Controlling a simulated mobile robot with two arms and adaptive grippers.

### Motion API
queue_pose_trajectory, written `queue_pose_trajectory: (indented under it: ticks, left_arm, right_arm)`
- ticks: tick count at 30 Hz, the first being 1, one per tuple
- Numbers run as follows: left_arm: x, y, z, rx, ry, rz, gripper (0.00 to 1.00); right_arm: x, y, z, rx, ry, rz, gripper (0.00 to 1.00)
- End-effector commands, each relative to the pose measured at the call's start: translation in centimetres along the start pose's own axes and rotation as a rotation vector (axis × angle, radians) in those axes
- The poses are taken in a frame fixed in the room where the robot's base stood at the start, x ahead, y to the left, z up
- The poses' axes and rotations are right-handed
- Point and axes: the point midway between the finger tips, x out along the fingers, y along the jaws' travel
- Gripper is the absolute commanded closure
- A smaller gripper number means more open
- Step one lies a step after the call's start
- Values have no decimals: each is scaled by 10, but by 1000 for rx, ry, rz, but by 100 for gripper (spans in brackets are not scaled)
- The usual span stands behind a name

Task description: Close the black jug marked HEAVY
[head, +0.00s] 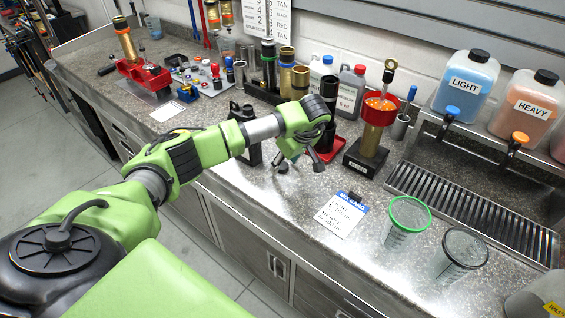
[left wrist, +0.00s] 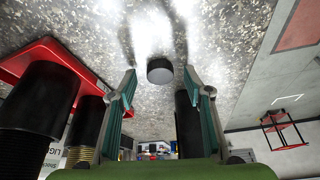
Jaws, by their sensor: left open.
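A black jug (head: 254,152) stands on the counter, partly hidden behind my left forearm. Its top (head: 242,111) shows above the arm and appears to have no cap on. I cannot read any marking on it. My left gripper (head: 298,160) points down above the counter, to the right of the jug, open and empty. A small round black cap (left wrist: 160,70) lies on the counter, seen between the fingertips (left wrist: 160,82) in the left wrist view and apart from them. In the head view it shows as a dark spot (head: 282,168) under the gripper. My right gripper is not in view.
A red tray (left wrist: 35,62) with dark cylinders is close beside the gripper. A card (head: 341,214) and two cups (head: 405,225) are nearer. LIGHT (head: 466,85) and HEAVY (head: 527,105) dispensers stand right.

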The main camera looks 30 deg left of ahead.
Motion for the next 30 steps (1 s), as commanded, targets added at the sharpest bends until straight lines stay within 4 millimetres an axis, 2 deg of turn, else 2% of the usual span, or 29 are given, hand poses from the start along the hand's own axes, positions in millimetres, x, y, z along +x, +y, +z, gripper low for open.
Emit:
queue_pose_trajectory:
  ticks: [4,13,17,30]
  left_arm:
    - [8,0,0,1,1,0,54]
    - [8,0,0,0,1,1,54]
    - [8,0,0,0,1,0,80]
    - [6,0,-1,-1,1,2,81]
  right_arm:
    - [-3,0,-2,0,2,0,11]
    - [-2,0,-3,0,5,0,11]
    - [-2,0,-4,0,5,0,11]
    - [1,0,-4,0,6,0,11]
